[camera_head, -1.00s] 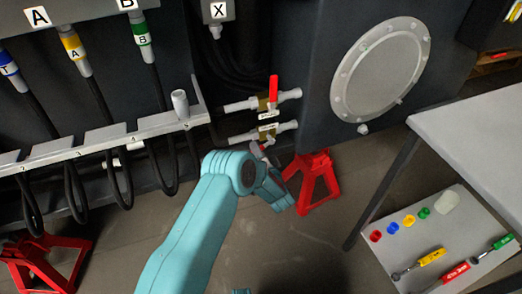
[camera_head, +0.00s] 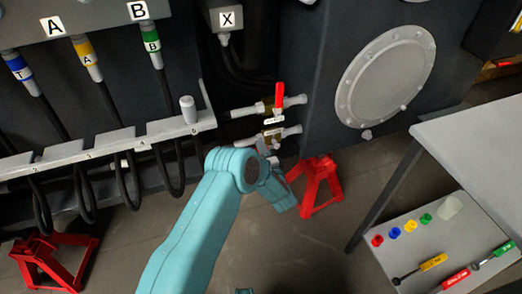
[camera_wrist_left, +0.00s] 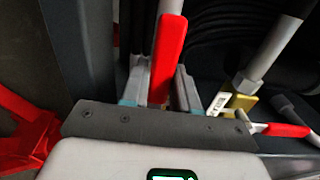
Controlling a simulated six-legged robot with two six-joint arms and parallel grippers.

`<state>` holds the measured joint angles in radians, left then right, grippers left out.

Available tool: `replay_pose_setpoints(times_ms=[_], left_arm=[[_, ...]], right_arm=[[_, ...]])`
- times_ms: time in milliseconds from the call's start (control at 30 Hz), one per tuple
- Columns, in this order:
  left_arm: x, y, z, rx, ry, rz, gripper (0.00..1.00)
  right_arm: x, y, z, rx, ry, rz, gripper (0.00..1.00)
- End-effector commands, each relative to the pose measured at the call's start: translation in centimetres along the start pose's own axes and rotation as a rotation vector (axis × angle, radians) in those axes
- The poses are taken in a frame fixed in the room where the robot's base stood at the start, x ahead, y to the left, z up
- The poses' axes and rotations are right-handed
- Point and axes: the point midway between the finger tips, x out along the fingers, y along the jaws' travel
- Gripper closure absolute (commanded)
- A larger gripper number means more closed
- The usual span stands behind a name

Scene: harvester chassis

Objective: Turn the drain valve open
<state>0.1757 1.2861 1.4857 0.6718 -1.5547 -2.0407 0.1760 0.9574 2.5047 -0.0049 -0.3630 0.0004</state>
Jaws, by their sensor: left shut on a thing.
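Two pipe valves stick out left of the dark tank. The upper valve (camera_head: 275,106) has a red lever (camera_head: 279,95) standing upright. The lower valve (camera_head: 270,136) sits just below it, and its lever is largely hidden by my left gripper (camera_head: 266,158). In the left wrist view, my left gripper (camera_wrist_left: 162,88) is shut on a red lever (camera_wrist_left: 170,50), which stands between the two fingers. The other valve's red lever (camera_wrist_left: 286,130) and a tag (camera_wrist_left: 220,103) show to its right. The tags are too small to read.
A red jack stand (camera_head: 316,187) is close to the right of my left gripper. A hose rail (camera_head: 110,144) with hanging hoses lies to the left. A grey table (camera_head: 475,130) and a low shelf with caps and screwdrivers (camera_head: 432,262) are at the right.

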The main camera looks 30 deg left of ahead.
Motion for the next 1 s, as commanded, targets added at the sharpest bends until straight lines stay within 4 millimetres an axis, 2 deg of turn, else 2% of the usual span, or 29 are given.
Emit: replay_pose_setpoints(times_ms=[267,300,367,667,767,867,1000], left_arm=[[0.4,-0.5,0.2,0.001,-0.007,-0.011,1.00],[0.4,-0.5,0.2,0.001,-0.007,-0.012,0.68],[0.4,-0.5,0.1,0.000,-0.006,-0.011,0.50],[0.1,-0.2,0.0,0.001,-0.002,-0.005,0.50],[-0.7,-0.2,0.0,0.002,-0.001,-0.003,0.50],[-2.5,-0.4,-0.1,0.004,0.003,-0.002,0.50],[-6.2,-0.5,-0.1,0.005,0.004,-0.002,0.50]], right_arm=[[0.0,0.0,0.0,0.000,0.000,0.000,0.50],[0.0,0.0,0.0,0.000,0.000,0.000,0.50],[0.0,0.0,0.0,0.000,0.000,0.000,0.50],[-0.1,0.0,0.0,0.000,0.000,0.000,0.50],[-0.3,-0.1,0.0,0.000,0.000,0.000,0.50],[-0.8,-0.3,0.0,0.000,0.000,0.000,0.50],[-1.7,-0.6,0.0,0.000,0.000,0.000,0.50]])
